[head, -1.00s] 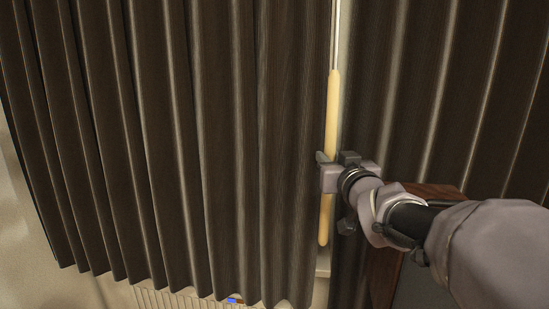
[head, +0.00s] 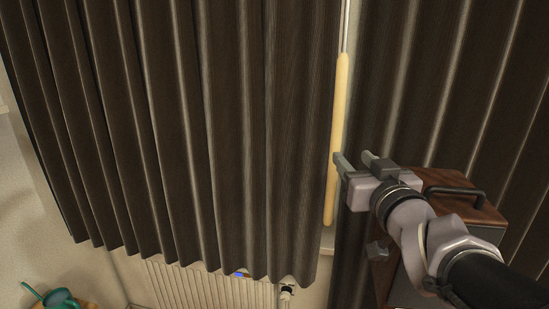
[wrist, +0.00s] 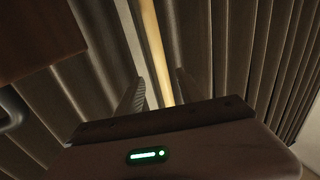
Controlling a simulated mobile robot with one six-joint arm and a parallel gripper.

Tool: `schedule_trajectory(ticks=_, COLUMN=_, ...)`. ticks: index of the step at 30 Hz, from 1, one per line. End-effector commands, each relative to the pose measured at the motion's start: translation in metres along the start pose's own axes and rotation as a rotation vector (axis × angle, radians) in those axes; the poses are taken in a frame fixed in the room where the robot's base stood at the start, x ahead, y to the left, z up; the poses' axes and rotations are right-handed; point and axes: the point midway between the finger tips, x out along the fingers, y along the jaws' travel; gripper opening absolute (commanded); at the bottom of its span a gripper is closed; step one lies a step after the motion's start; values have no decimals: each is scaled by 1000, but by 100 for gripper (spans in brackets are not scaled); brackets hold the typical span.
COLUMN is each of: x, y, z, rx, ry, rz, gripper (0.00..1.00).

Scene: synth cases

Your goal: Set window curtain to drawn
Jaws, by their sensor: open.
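The dark brown window curtain hangs in two panels, a left one (head: 200,130) and a right one (head: 430,100). They nearly meet, with a narrow pale gap between them. A pale wooden wand (head: 339,130) hangs from a thin rod along that gap. My gripper (head: 355,160) is open beside the lower half of the wand, its fingers pointing toward the curtain. In the wrist view the wand (wrist: 153,45) runs down between the two spread fingers (wrist: 160,95); a gap shows on each side, and I cannot tell whether either finger touches it.
A wooden box or cabinet with a dark handle (head: 455,192) stands behind and below my gripper at right. A white radiator (head: 200,288) is under the left panel. A green watering can (head: 60,299) sits at the lower left.

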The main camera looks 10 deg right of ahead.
Motion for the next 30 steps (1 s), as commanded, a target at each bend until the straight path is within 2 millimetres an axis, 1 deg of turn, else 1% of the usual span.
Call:
schedule_trajectory(ticks=1, x=-16, y=1, z=-6, rx=-1, ry=1, rz=3, gripper=44)
schedule_trajectory(ticks=3, x=-34, y=1, z=-5, rx=-2, ry=1, rz=4, gripper=44)
schedule_trajectory(ticks=6, x=-53, y=1, z=-4, rx=0, ry=1, rz=3, gripper=44)
schedule_trajectory(ticks=8, x=-60, y=1, z=-3, rx=-1, ry=1, rz=3, gripper=44)
schedule_trajectory(ticks=12, x=-67, y=0, z=-1, rx=0, ry=1, rz=0, gripper=44)
schedule_trajectory(ticks=19, x=-67, y=0, z=0, rx=2, ry=-1, rz=3, gripper=44)
schedule_trajectory(ticks=22, x=-69, y=8, z=7, rx=31, ry=-42, rz=78, gripper=44)
schedule_trajectory(ticks=23, x=-71, y=13, z=12, rx=52, ry=-74, rz=121, gripper=44)
schedule_trajectory(ticks=24, x=-77, y=17, z=25, rx=88, ry=-137, rz=180, gripper=44)
schedule_trajectory(ticks=26, x=-91, y=16, z=52, rx=153, ry=-265, rz=251, gripper=44)
schedule_trajectory(ticks=27, x=-104, y=8, z=73, rx=200, ry=-365, rz=274, gripper=44)
schedule_trajectory(ticks=29, x=-128, y=-14, z=106, rx=271, ry=-535, rz=275, gripper=44)
schedule_trajectory(ticks=30, x=-147, y=-35, z=127, rx=318, ry=-656, rz=249, gripper=44)
